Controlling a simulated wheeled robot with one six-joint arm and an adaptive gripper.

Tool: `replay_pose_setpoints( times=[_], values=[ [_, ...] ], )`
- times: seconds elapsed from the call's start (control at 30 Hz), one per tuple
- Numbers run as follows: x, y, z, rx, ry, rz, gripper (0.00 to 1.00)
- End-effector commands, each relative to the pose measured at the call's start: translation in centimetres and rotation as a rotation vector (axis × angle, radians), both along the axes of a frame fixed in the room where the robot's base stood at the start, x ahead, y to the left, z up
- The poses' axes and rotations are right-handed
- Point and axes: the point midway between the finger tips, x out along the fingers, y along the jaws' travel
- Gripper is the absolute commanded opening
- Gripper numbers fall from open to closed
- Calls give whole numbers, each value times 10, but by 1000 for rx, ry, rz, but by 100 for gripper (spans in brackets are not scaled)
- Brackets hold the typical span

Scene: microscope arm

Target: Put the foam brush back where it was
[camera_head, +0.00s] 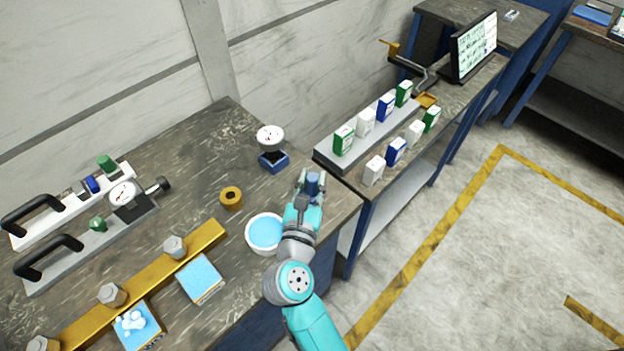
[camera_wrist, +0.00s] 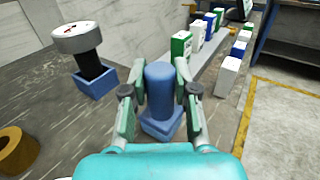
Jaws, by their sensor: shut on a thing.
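My gripper (camera_head: 308,190) is over the right end of the near workbench. In the wrist view my gripper (camera_wrist: 160,92) is shut around an upright blue cylinder (camera_wrist: 160,72), taken to be the foam brush; a little of it also shows in the head view (camera_head: 314,180). A blue squarish block (camera_wrist: 162,123) shows directly below the cylinder. I cannot tell whether this block is part of the held thing or a separate stand, nor whether it touches the bench. The fingers hide the cylinder's sides.
A dial gauge (camera_head: 270,138) stands in a blue holder (camera_head: 273,162) to the upper left. A white bowl (camera_head: 250,240) with blue contents and a brass ring (camera_head: 231,198) are left of my gripper. Several small boxes (camera_head: 344,140) line the bench on the right.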

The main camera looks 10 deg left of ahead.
Motion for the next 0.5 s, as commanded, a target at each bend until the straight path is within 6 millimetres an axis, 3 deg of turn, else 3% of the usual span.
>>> replay_pose_setpoints(
  times=[0.23,0.27,0.33,0.5],
  values=[
    [0,0,-3,0,0,0,0],
    [0,0,-3,0,0,0,34],
    [0,0,-2,0,0,0,51],
    [0,0,-2,0,0,0,54]
  ],
)
